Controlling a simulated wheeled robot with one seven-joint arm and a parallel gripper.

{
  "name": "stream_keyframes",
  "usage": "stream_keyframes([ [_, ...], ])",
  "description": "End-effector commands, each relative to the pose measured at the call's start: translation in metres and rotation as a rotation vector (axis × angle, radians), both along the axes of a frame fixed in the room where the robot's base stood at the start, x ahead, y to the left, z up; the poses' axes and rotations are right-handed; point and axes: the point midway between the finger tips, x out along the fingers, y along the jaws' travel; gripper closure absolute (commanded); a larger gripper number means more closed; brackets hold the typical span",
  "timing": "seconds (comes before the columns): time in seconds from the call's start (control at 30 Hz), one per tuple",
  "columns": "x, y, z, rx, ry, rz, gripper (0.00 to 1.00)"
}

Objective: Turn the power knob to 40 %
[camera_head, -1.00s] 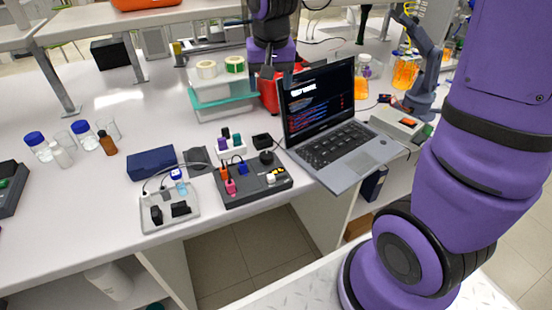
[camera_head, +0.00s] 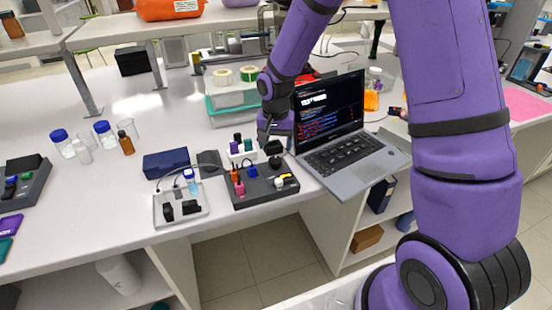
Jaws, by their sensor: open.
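The dark grey rig box (camera_head: 262,201) sits near the front edge of the bench. A round black knob (camera_head: 275,162) stands on its back right part; I take it for the power knob. Its pointer and any percent marks are too small to read. Orange, pink and blue pieces stand on the box's left half, and a yellow and a white piece at its right. My gripper (camera_head: 272,138) points down behind and above the knob, apparently apart from it. It is open with nothing visible between its fingers. The fingertips are small and partly blend with dark things behind.
An open laptop (camera_head: 350,155) stands close on the right. A pale tray (camera_head: 195,214) with black pieces and a cable is on the left, with a dark blue box (camera_head: 165,162) behind it.

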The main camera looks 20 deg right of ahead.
Motion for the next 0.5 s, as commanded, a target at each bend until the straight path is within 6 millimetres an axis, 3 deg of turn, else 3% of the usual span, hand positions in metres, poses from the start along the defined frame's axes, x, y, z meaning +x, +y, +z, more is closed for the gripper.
stream_keyframes([
  [0.2, 0.000, 0.000, -0.037, 0.001, 0.002, 0.000, 0.31],
  [0.5, 0.000, 0.000, -0.059, 0.000, 0.000, 0.001, 0.31],
])
